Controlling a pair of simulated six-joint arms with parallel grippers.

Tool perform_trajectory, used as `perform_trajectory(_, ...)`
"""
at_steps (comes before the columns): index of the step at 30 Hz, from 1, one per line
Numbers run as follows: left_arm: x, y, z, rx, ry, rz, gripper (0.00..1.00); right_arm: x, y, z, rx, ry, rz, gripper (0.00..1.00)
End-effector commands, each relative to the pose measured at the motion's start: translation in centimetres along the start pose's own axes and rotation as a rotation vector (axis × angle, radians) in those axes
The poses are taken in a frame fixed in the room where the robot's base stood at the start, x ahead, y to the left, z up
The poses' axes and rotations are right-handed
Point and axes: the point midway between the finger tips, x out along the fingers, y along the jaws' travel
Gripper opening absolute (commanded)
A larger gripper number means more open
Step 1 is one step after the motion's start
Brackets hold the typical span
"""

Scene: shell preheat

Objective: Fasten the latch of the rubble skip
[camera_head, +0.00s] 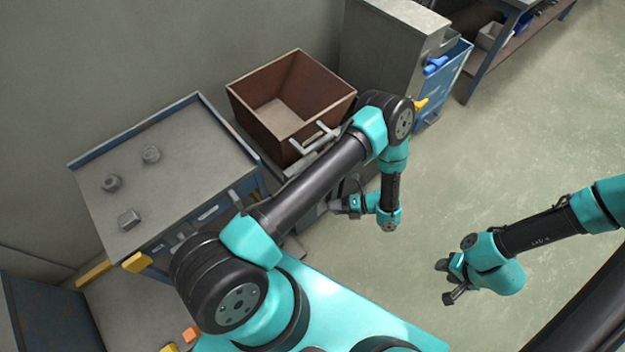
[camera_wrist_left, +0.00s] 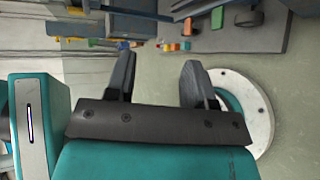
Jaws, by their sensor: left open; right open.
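The rubble skip appears to be the open brown bin (camera_head: 248,92) at the back, beside the grey-topped workbench. A pale bar-like handle (camera_head: 315,136) sits on its front side; I cannot tell whether this is the latch or how it is set. My left arm crosses in front of the skip's lower front and hides part of it. My left gripper (camera_head: 343,205) is low, in front of the skip and apart from it; in the left wrist view it is open and empty (camera_wrist_left: 160,82). My right gripper (camera_head: 449,284) is open and empty over the floor at the right.
The workbench (camera_head: 190,150) at the left carries several small metal parts. A grey cabinet (camera_head: 385,50) with a blue bin (camera_head: 455,62) stands right of the skip. A shelf unit (camera_head: 515,40) is at the back right. The floor (camera_head: 500,140) between is clear.

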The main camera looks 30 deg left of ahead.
Motion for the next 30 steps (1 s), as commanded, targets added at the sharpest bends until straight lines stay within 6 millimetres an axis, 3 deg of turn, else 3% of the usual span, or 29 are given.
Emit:
perform_trajectory(6, -4.6, -1.6, 2.1, 0.174, -0.332, 0.199, 0.49, 0.0, 0.0, 0.0, 0.000, 0.000, 0.000, 0.43)
perform_trajectory(12, -7.0, -1.9, 2.7, 0.224, -0.452, 0.298, 0.49, 0.0, 0.0, 0.0, 0.000, 0.000, 0.000, 0.43)
perform_trajectory(23, -7.0, -1.8, 2.8, 0.225, -0.456, 0.303, 0.49, 0.0, 0.0, 0.0, 0.000, 0.000, 0.000, 0.43)
perform_trajectory(30, -5.6, -1.4, 3.5, 0.226, -0.453, 0.303, 0.49, 0.0, 0.0, 0.0, 0.000, 0.000, 0.000, 0.43)
